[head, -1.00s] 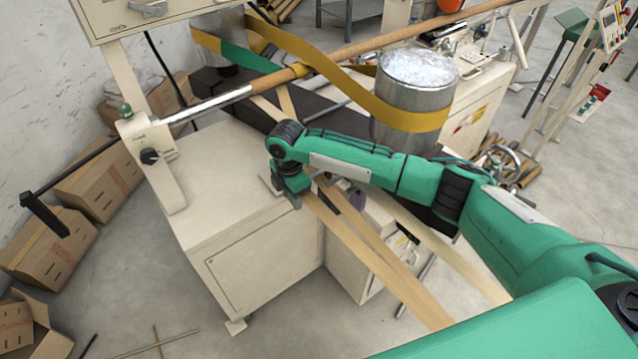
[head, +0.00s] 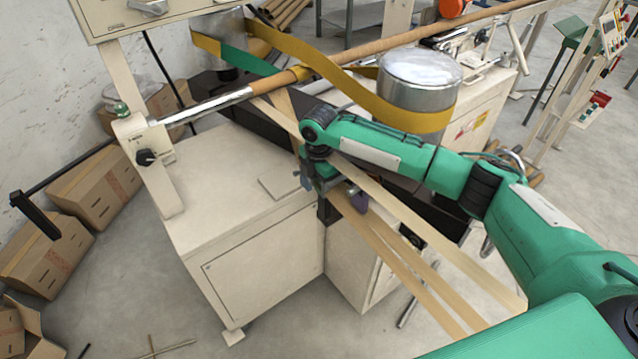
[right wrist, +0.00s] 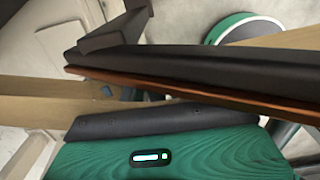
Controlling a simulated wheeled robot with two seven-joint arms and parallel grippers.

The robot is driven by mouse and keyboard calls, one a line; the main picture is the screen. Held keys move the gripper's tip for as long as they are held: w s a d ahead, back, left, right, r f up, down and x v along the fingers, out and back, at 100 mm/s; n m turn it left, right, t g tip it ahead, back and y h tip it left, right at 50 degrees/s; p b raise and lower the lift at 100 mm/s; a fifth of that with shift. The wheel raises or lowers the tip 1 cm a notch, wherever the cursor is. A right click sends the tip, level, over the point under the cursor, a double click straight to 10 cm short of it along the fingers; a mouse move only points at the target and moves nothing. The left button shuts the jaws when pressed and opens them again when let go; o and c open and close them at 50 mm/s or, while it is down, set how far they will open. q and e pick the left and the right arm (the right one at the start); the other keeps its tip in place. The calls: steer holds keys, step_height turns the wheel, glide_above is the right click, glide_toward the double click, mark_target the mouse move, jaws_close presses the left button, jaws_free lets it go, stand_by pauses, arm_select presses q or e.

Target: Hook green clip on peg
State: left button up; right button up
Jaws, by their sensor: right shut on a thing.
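My right gripper (head: 326,200) is at the front right corner of the cream cabinet, beside the tan paper strips (head: 405,220). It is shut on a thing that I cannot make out. In the right wrist view, a dark bar with a copper-coloured edge (right wrist: 180,80) crosses the middle, in front of a tan strip (right wrist: 30,92). I cannot pick out the green clip or the peg for certain in either view. A small dark purple piece (head: 358,199) shows just right of the gripper. My left gripper is not in view.
The cream cabinet (head: 225,195) stands left of the gripper. A mandrel with a brown tube (head: 375,48) runs above, and a yellow belt (head: 340,80) wraps the metal drum (head: 418,85). Cardboard boxes (head: 85,190) line the wall. Floor at the front left is mostly clear.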

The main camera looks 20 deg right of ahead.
steer(key=shift+f, duration=0.15)
steer(key=o, duration=1)
